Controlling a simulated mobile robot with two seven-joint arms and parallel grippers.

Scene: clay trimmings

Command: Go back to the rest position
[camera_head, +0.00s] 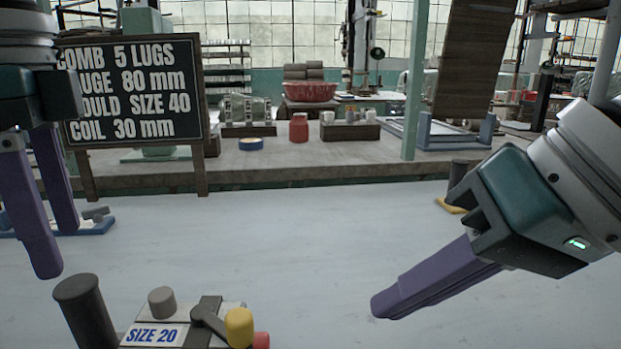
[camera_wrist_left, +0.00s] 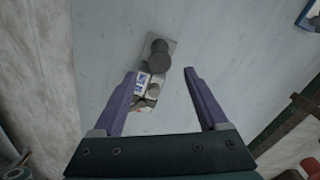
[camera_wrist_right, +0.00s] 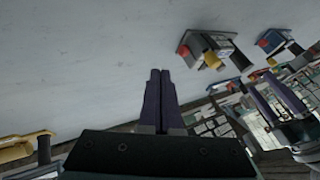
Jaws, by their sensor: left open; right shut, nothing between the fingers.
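My left gripper (camera_head: 57,250) hangs at the left of the head view, its purple fingers pointing down and apart with nothing between them. In the left wrist view my left gripper (camera_wrist_left: 160,73) is open above the table, with the SIZE 20 device (camera_wrist_left: 147,84) seen below and between the fingers. My right gripper (camera_head: 386,306) comes in from the right, tilted down toward the left over the bare table. In the right wrist view the right gripper (camera_wrist_right: 158,72) has its two purple fingers together and empty.
The SIZE 20 device (camera_head: 155,334), with a dark cylinder and yellow and red knobs, stands at the near edge of the head view. A blue-edged board (camera_head: 96,226) lies behind my left gripper. A yellow item (camera_head: 450,205) lies far right. The middle of the pale table (camera_head: 300,235) is clear.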

